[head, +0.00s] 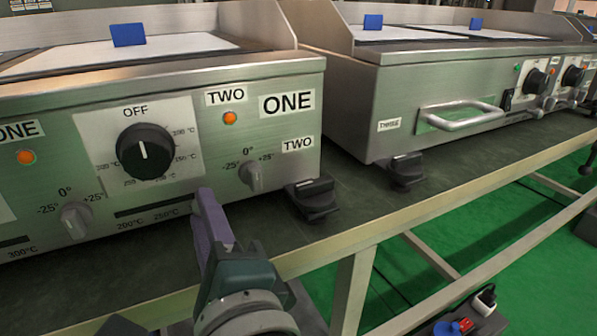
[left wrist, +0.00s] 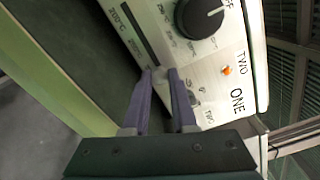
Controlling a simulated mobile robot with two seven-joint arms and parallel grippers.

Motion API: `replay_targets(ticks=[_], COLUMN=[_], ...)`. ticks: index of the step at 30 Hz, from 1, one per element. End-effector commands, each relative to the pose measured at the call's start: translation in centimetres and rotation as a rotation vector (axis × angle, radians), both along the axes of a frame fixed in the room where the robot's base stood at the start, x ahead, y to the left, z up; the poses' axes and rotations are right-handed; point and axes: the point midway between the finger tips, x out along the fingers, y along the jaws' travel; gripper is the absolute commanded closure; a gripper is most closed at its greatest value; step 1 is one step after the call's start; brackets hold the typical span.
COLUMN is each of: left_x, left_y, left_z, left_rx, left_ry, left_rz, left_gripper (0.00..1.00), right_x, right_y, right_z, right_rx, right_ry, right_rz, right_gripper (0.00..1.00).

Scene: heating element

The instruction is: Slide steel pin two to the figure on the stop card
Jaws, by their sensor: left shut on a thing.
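My left gripper (head: 205,197) reaches up to the front panel of the near griddle (head: 290,85), at the right end of the dark slot (head: 150,206) below the large black knob (head: 145,151). The slot's scale shows 200°C and 250°C; its right end is covered by the fingers. In the left wrist view, the gripper (left wrist: 161,73) is shut at the slot's end (left wrist: 132,40), on steel pin two, which is almost wholly hidden between the tips. No readable stop card is in view. My right gripper is not in view.
A small offset knob (head: 251,176) sits just right of the fingers, and another (head: 75,219) to the left. Black feet-like clamps (head: 313,200) stand on the dark bench. A second griddle (head: 450,90) with a drawer handle (head: 460,115) stands to the right.

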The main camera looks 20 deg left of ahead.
Motion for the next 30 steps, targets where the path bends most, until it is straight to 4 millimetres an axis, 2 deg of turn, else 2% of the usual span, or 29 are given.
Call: replay_targets(ticks=[1,3,30], left_x=[0.01,0.01,0.0], left_y=[0.01,0.01,0.03], left_z=[0.0,0.0,-0.02], left_rx=[0.0,0.0,0.0], left_ry=[0.0,0.0,0.0], left_rz=[0.0,0.0,0.0], left_gripper=[0.94,1.0,1.0], right_x=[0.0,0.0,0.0], right_y=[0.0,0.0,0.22], right_z=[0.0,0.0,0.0], right_rx=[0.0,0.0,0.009], right_ry=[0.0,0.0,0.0], right_rz=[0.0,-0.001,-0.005], right_gripper=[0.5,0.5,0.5])
